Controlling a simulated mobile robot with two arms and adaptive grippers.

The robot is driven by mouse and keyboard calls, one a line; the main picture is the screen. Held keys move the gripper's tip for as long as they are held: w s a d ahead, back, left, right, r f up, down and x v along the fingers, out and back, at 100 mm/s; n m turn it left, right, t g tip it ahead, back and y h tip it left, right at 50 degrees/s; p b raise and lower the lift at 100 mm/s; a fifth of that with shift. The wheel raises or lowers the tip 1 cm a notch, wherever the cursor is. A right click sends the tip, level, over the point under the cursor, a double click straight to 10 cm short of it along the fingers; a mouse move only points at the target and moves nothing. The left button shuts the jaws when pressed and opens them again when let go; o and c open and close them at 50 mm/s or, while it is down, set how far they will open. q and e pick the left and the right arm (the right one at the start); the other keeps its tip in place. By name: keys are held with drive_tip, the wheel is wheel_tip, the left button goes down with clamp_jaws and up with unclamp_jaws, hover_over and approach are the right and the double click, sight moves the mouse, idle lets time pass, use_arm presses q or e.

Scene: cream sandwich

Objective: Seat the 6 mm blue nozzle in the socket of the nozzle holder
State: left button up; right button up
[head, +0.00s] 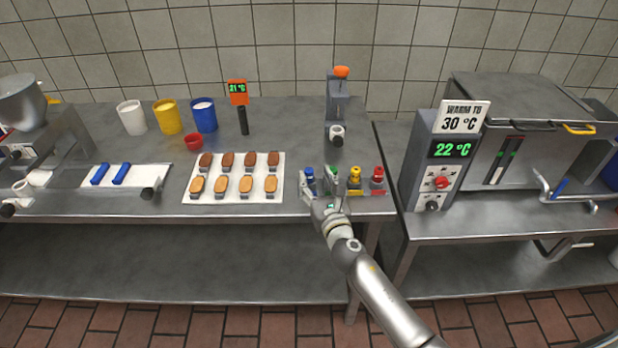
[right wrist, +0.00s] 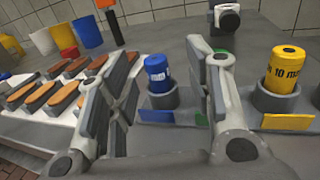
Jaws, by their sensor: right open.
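The blue nozzle (head: 309,172) stands upright in a grey cup at the left end of a row of coloured nozzles. In the right wrist view the blue nozzle (right wrist: 158,70) shows between the two fingers of my right gripper (right wrist: 162,62), with a gap on both sides. My right gripper (head: 324,190) is open and empty, at the front of the row. A grey stand with an orange top (head: 338,100) has a white ring-shaped part (head: 337,132) low on its front, perhaps the nozzle holder; its socket cannot be made out. My left gripper is out of view.
Beside the blue nozzle stand a mostly hidden green one, a yellow nozzle (head: 355,175) and a red nozzle (head: 377,176). A white tray (head: 189,188) of biscuits lies to the left.

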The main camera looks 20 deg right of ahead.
sight(310, 173)
drive_tip(key=w, duration=0.4)
drive_tip(key=shift+w+a+f, duration=0.1)
drive_tip(key=shift+w+a, duration=0.15)
drive_tip(key=shift+w, duration=0.05)
drive_tip(key=c, duration=1)
